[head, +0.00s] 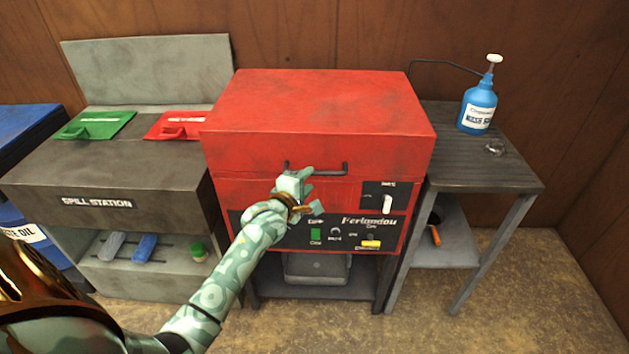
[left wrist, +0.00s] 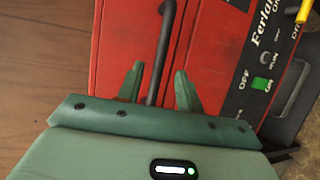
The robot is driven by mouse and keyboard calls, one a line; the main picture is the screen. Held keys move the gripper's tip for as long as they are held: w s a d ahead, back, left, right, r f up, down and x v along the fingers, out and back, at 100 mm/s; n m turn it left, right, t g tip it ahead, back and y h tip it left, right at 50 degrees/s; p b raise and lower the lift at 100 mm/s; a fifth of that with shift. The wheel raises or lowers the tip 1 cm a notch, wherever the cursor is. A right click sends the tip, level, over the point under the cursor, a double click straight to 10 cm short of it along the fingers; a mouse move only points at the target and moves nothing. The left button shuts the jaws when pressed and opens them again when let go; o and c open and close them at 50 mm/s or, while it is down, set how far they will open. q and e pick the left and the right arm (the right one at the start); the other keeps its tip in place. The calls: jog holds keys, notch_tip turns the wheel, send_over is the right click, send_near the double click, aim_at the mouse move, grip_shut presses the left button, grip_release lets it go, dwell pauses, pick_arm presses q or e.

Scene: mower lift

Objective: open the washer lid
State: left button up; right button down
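The red washer's lid (head: 320,105) lies closed on the red washer body (head: 255,198). A dark bar handle (head: 330,172) runs along the lid's front; it also shows in the left wrist view (left wrist: 166,40). My left gripper (head: 303,178) is at the left end of this handle. In the left wrist view its two green fingertips (left wrist: 157,80) stand apart, with the end of the handle between them. I cannot see the fingers pressing on the bar. My right gripper is in neither view.
A grey spill station (head: 130,208) with green and red lids stands at the left. A dark side table (head: 485,170) with a blue pump bottle (head: 478,105) stands at the right. The wooden wall (head: 330,30) is behind. The space above the lid looks free.

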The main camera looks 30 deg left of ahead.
aim_at(314, 174)
pick_arm(q)
jog(key=b+x, duration=0.1)
jog(key=x, duration=0.3)
